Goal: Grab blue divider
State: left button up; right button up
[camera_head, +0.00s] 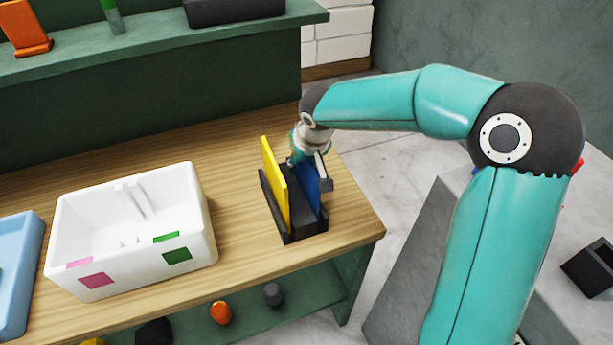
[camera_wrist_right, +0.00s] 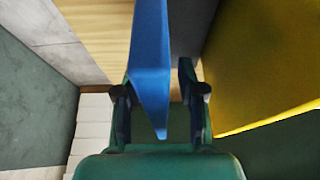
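The blue divider (camera_head: 308,188) stands upright in a black holder (camera_head: 308,230) near the right end of the wooden table, beside a yellow divider (camera_head: 274,180). My right gripper (camera_head: 316,170) is at the top of the blue divider and hides part of it. In the right wrist view the blue divider (camera_wrist_right: 150,65) passes between the two fingers of my right gripper (camera_wrist_right: 155,105). The fingers are apart, with a narrow gap on the right side of the divider. The yellow divider (camera_wrist_right: 265,65) is close on the right there. My left gripper is not in view.
A white bin (camera_head: 205,235) with pink and green patches stands left of the holder on the table (camera_head: 235,255). A light blue tray (camera_head: 12,300) is at the far left. A green shelf (camera_head: 130,45) runs behind. Table surface between bin and holder is clear.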

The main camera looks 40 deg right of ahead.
jog(key=shift+f+b, duration=0.25)
jog(key=shift+b, duration=0.2)
dwell(0.3)
grip_shut()
dwell(0.4)
